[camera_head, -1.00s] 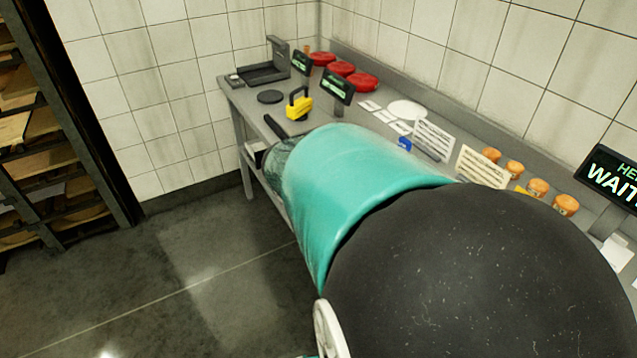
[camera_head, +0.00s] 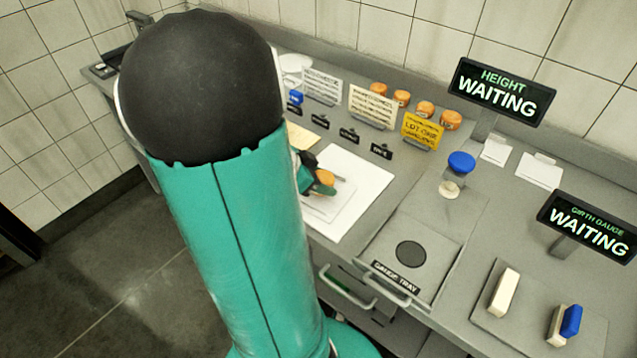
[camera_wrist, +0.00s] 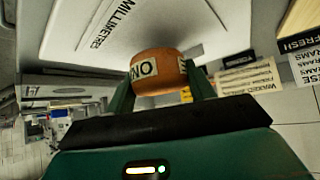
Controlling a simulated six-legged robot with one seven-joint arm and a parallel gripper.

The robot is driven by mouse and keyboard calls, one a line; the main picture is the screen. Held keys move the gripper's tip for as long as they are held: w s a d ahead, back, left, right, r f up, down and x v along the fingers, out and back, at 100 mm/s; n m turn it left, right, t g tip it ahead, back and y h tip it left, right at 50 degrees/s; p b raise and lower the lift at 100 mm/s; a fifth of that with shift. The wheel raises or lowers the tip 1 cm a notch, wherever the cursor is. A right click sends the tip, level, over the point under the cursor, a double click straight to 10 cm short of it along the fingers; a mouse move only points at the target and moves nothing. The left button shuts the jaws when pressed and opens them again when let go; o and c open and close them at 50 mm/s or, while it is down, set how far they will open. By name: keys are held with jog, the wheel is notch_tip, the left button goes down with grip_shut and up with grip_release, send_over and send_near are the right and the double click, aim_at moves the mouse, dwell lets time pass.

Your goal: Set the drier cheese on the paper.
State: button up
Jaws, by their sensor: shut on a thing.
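A small orange cheese wheel (camera_wrist: 158,72) with a white label reading "NO" is between the fingers of my gripper (camera_wrist: 160,88) in the wrist view. The fingers are shut on its sides. In the head view my gripper (camera_head: 316,180) holds the orange cheese (camera_head: 325,178) over or on a white paper sheet (camera_head: 368,182) on the bench; I cannot tell whether it touches. A smaller pale square lies on the sheet under it. Several similar orange wheels (camera_head: 401,98) stand along the back of the bench. Which cheese is drier does not show.
A yellow "LOT ONE" card (camera_head: 421,130) and small black labels stand behind the paper. To its right are a gauge tray (camera_head: 410,225), a blue-topped piece (camera_head: 460,163), and "HEIGHT" (camera_head: 500,92) and "GIRTH GAUGE" (camera_head: 590,228) displays reading "WAITING". My arm hides the bench's left part.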

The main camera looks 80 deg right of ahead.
jog(key=shift+f, duration=0.9)
jog(key=shift+f, duration=0.15)
jog(key=o, duration=1)
jog(key=shift+w+r, duration=0.1)
jog(key=shift+r, duration=0.1)
jog(key=v, duration=1.2)
